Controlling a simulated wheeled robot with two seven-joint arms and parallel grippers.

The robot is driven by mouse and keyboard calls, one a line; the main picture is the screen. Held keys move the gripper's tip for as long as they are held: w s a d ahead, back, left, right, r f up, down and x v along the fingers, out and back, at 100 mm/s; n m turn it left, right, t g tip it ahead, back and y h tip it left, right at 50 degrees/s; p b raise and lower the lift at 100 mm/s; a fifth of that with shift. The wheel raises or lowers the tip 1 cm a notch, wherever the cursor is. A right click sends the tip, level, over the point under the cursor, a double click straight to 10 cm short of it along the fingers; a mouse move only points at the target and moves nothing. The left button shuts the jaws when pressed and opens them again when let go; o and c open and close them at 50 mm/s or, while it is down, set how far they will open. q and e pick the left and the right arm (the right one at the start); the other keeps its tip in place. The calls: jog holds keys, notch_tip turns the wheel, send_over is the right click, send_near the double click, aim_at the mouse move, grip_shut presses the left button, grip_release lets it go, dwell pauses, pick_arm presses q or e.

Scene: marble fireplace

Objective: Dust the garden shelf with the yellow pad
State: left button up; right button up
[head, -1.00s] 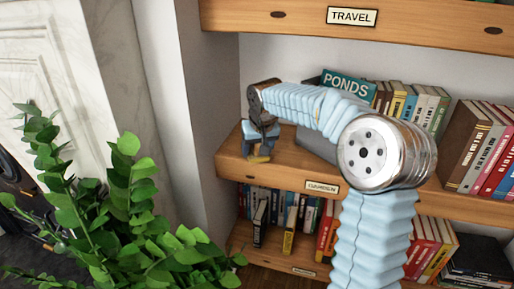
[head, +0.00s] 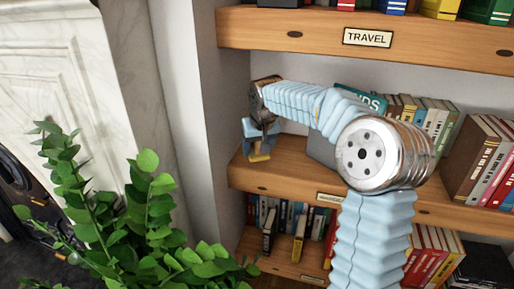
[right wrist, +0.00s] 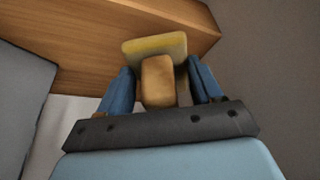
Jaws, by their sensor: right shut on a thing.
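The garden shelf (head: 290,182) is a wooden board at mid height, with a small, partly hidden label on its front edge. My right gripper (head: 258,146) is over the shelf's left end, pointing down. It is shut on the tan handle (right wrist: 157,82) of the yellow pad (right wrist: 152,45). In the head view the pad (head: 259,157) shows as a small yellow patch at the shelf top; I cannot tell whether it touches the wood. My right arm hides the middle of the shelf. My left gripper is not in view.
A grey object (head: 322,149) stands behind my arm, beside the PONDS book (head: 362,100). Several books (head: 480,160) fill the shelf's right side. The travel shelf (head: 290,34) is above. A white side wall bounds the left. A leafy plant (head: 120,230) stands in front at left.

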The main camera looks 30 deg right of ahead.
jog(key=shift+s+r+p, duration=0.1)
jog(key=shift+r+p, duration=0.85)
jog(key=shift+r, duration=0.9)
